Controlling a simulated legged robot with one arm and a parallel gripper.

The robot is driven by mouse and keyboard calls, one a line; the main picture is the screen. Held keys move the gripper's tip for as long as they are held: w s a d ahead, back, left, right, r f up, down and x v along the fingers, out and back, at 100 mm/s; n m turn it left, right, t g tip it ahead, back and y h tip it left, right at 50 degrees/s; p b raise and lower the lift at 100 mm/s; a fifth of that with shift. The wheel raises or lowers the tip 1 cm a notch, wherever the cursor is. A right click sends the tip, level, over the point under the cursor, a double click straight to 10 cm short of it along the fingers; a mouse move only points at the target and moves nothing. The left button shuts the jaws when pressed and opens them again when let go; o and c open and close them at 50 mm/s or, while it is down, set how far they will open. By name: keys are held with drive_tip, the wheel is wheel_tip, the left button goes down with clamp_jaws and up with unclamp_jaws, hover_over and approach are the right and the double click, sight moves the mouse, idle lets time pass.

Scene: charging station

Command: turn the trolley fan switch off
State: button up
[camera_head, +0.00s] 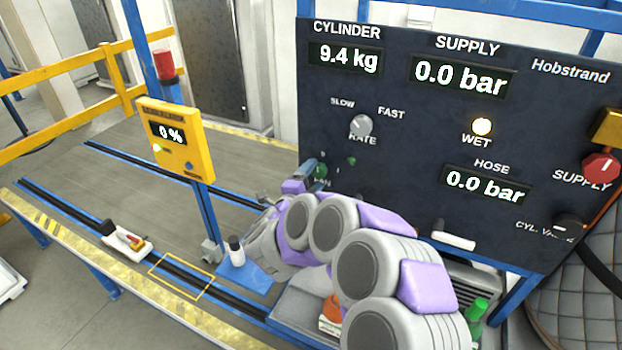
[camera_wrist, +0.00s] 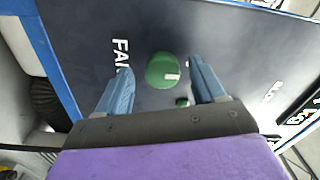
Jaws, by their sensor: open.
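The fan switch (camera_wrist: 160,66) is a round green knob on the dark panel, with a white pointer mark towards the right in the wrist view. The partly covered FAN label (camera_wrist: 121,52) is left of it. In the head view the knob (camera_head: 320,170) is partly hidden by my arm. My gripper (camera_wrist: 160,62) is open, with one blue finger on each side of the knob in the wrist view. I cannot tell whether the fingers touch the panel or knob. In the head view my gripper (camera_head: 303,176) is at the panel's lower left.
The panel (camera_head: 400,150) also carries a RATE knob (camera_head: 361,126), a lit WET lamp (camera_head: 482,127), a red SUPPLY knob (camera_head: 601,166) and a CYL. VALVE knob (camera_head: 568,227). A yellow display box (camera_head: 176,140) reads 0 % on a blue post left of my arm.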

drive_tip(key=v, duration=1.7)
drive_tip(key=shift+s+a+b, duration=0.15)
drive_tip(key=shift+a+b, duration=0.05)
drive_tip(key=shift+b, duration=0.1)
drive_tip(key=w+a+r+n+g+y+b, duration=0.2)
drive_tip(key=w+a+r+n+y, duration=0.25)
drive_tip(key=y, duration=0.45)
drive_tip(key=s+d+f+n+g+h+b, duration=0.1)
drive_tip(key=s+d+f+n+g, duration=0.3)
drive_tip(key=s+d, duration=0.6)
drive_tip(key=s+d+f+n+g+h+b, duration=0.1)
drive_tip(key=s+d+f+n+g+b, duration=0.1)
drive_tip(key=s+d+f+n+g, duration=0.2)
drive_tip(key=s+d+f+n+g+b, duration=0.2)
drive_tip(key=s+d+f+n+g, duration=0.2)
drive_tip(key=s+d, duration=1.2)
drive_tip(key=s+n+g, duration=0.2)
drive_tip(key=s+g, duration=0.2)
drive_tip(key=s, duration=0.2)
drive_tip(key=shift+s+d+f+g+h, duration=0.25)
drive_tip(key=shift+s+d+g+h, duration=0.15)
